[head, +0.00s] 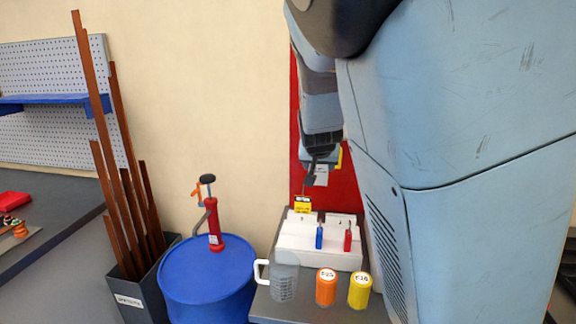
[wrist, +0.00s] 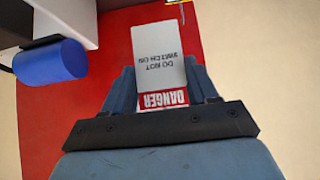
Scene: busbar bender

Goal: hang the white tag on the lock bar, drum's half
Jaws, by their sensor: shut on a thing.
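My gripper (head: 318,162) is raised in front of the red panel (head: 345,195), above the small bench. It is shut on the white tag (head: 321,176), which hangs just below the fingers in the head view. In the wrist view the tag (wrist: 160,58) stands between the two fingers (wrist: 162,92), its "DO NOT SWITCH ON" lettering upside down and its red DANGER band near the jaws. A yellow edge with a thin grey piece (wrist: 178,6) shows at the top of the wrist view, apart from the tag. I cannot identify the lock bar for certain. The blue drum (head: 207,270) stands left of the bench.
A red pump (head: 213,225) rises from the drum. A blue cylinder (wrist: 48,64) is left in the wrist view.

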